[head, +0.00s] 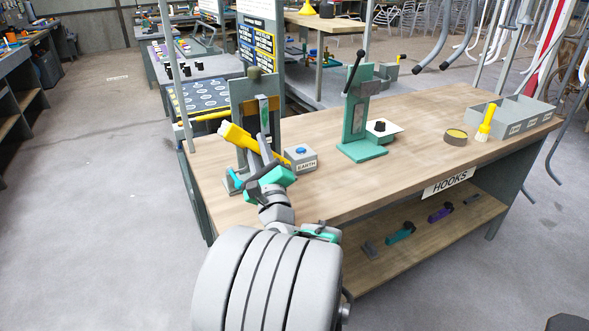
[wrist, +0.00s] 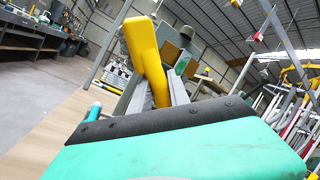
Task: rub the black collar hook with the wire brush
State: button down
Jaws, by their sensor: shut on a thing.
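My gripper (head: 262,163) is shut on a yellow-handled tool that looks like the wire brush (head: 238,137). It is held tilted above the left end of the bench, and its yellow body also shows in the wrist view (wrist: 146,52), rising between the fingers (wrist: 160,98). I cannot pick out the black collar hook for certain; the tool and my gripper hide part of the stand.
A grey EARTH box (head: 300,158) stands close to the right of my gripper. Farther right are a green lever press (head: 356,118), a round tin (head: 455,137), an upright yellow brush (head: 486,123) and a grey divided bin (head: 522,116). The bench front (head: 375,190) is clear.

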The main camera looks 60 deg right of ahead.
jog(key=s+d+m+g+h+b, duration=0.1)
jog(key=s+d+m+g+h, duration=0.3)
jog(key=s, duration=0.4)
jog(key=shift+n+t+h, duration=0.3)
jog(key=shift+t, duration=0.1)
jog(key=w+p, duration=0.1)
jog(key=w+d+p, duration=0.1)
jog(key=w+d, duration=0.1)
jog(key=w, duration=0.1)
jog(key=shift+f+p, duration=0.1)
jog(key=shift+p, duration=0.3)
jog(key=shift+w+d+f, duration=0.15)
jog(key=shift+w+d, duration=0.05)
jog(key=shift+w, duration=0.2)
jog(key=shift+w+d+p, duration=0.45)
jog(key=shift+w+p, duration=0.25)
jog(key=shift+w, duration=0.05)
